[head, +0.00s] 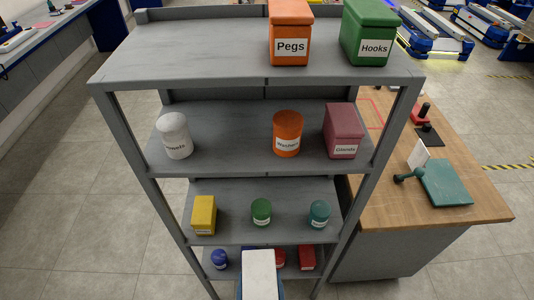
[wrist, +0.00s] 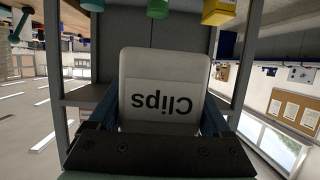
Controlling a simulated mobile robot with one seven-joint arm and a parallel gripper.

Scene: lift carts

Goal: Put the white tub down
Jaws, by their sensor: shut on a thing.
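The white tub (wrist: 165,80), labelled "Clips", is between the fingers of my gripper (wrist: 160,115) in the wrist view, where its label reads upside down. My gripper is shut on its sides. In the head view, the white tub (head: 259,272) shows at the bottom edge, in front of the lowest visible shelf. Its top hides part of that shelf. Whether its base touches anything is hidden.
The grey shelf unit (head: 190,53) holds several labelled containers. Another white container (head: 174,136) stands at the left of the second shelf. The lowest visible shelf has a blue tub (head: 219,259) and a red box (head: 307,257). A wooden-topped table (head: 385,200) stands at right.

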